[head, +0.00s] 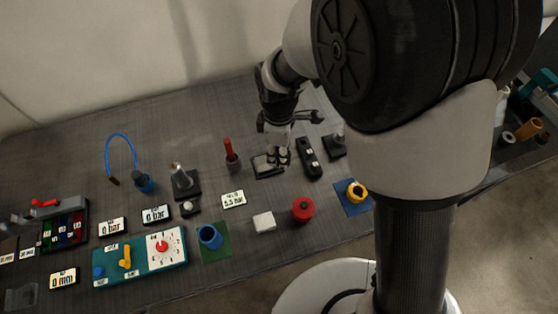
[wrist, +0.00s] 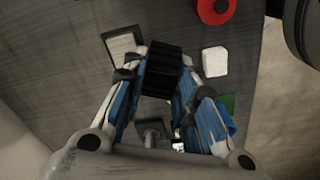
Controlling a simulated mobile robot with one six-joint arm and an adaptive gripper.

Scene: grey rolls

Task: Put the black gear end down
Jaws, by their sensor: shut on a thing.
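My gripper (head: 278,156) hangs over the middle of the grey table. In the wrist view my gripper (wrist: 158,84) is shut on the black gear (wrist: 163,68), with blue-sided fingers on either side of it. The gear is dark with ridges along its side. In the head view the gear cannot be made out clearly at the fingertips. A shallow black-rimmed tray (head: 268,173) with a light inside lies just below the gripper. The tray also shows in the wrist view (wrist: 111,36), beside the gear. I cannot tell whether the gear touches anything below it.
A black block (head: 309,158) lies close right of the gripper, and a red-handled post (head: 231,152) stands left. A white block (head: 264,222), a red spool (head: 303,209) and a blue cup (head: 209,238) stand nearer the front. Bare table lies between them.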

